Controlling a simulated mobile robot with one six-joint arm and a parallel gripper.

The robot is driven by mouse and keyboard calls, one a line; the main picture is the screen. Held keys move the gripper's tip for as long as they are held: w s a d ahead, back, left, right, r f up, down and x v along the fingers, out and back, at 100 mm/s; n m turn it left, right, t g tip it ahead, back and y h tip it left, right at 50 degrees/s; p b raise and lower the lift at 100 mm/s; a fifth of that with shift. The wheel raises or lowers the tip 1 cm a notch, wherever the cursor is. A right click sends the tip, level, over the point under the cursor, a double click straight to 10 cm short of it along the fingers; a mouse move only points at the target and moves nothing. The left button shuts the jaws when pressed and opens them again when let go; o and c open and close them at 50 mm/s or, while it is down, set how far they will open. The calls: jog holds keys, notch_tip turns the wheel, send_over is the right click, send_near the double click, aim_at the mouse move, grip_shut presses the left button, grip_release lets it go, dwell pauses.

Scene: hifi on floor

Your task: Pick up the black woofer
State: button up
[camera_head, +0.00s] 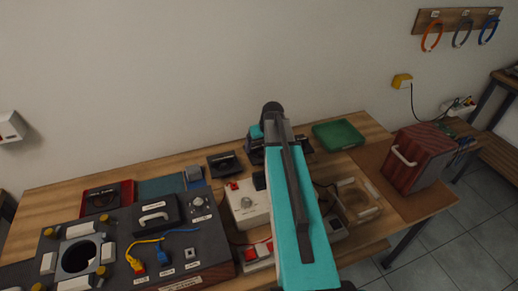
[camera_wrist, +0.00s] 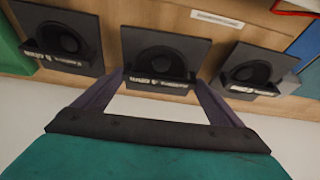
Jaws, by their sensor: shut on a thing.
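In the wrist view three black woofers, each a square plate with a round cone, stand in a row on the wooden table. My gripper (camera_wrist: 159,82) is shut on the middle black woofer (camera_wrist: 160,48), with one finger at each side of its lower edge. The other two woofers stand apart from the fingers, one at the left (camera_wrist: 65,36) and one at the right (camera_wrist: 254,66). In the head view one black woofer (camera_head: 225,165) shows left of my arm. My arm hides much of the middle one there, and I cannot tell whether it is off the table.
A green tray (camera_head: 338,135) lies right of my arm, and a red-brown wooden box (camera_head: 418,158) with a white handle stands farther right. A dark panel (camera_head: 170,238) with plugs and a white box (camera_head: 247,205) lie in front. The wall is close behind the table.

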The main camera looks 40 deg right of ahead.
aim_at(262, 153)
notch_tip(262, 153, up, 9)
jog(key=b, duration=0.2)
jog(key=shift+f, duration=0.15)
dwell(0.4)
dwell(0.5)
jog(key=a+r+n+b, duration=0.1)
jog(key=a+r, duration=0.2)
jog(key=a, duration=0.8)
jog(key=a+r, duration=0.3)
jog(key=a, duration=0.8)
jog(key=s+a+r+n+y+b, duration=0.1)
jog(key=a+r, duration=0.2)
jog(key=a, duration=0.9)
jog(key=shift+r+n+b, duration=0.3)
jog(key=shift+r+b, duration=0.05)
jog(key=shift+s, duration=0.2)
